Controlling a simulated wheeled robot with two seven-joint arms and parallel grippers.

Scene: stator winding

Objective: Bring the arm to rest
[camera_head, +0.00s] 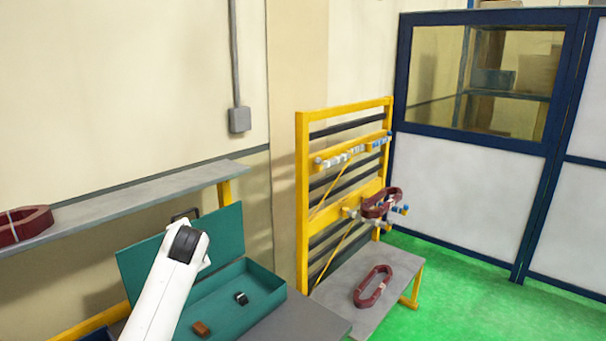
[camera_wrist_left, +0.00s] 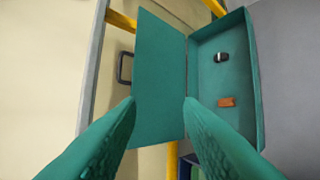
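My left arm (camera_head: 165,290) rises from the bottom of the head view, white with a dark joint at its upper end. Its gripper is hidden there. In the left wrist view my left gripper (camera_wrist_left: 158,102) is open, its two green fingers apart with nothing between them. Beyond the fingers is a green toolbox (camera_head: 266,306), which also shows in the left wrist view (camera_wrist_left: 221,100), with its lid (camera_wrist_left: 160,70) open. A black item (camera_head: 241,298) and an orange-brown block (camera_head: 201,329) lie inside the box. My right gripper is not in view.
A grey shelf (camera_head: 130,202) with a dark red coil (camera_head: 24,226) runs along the wall. A yellow rack (camera_head: 303,200) holds another red coil (camera_head: 382,203). A third coil (camera_head: 373,286) lies on a low grey table (camera_head: 335,290). Green floor (camera_head: 470,300) is clear at right.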

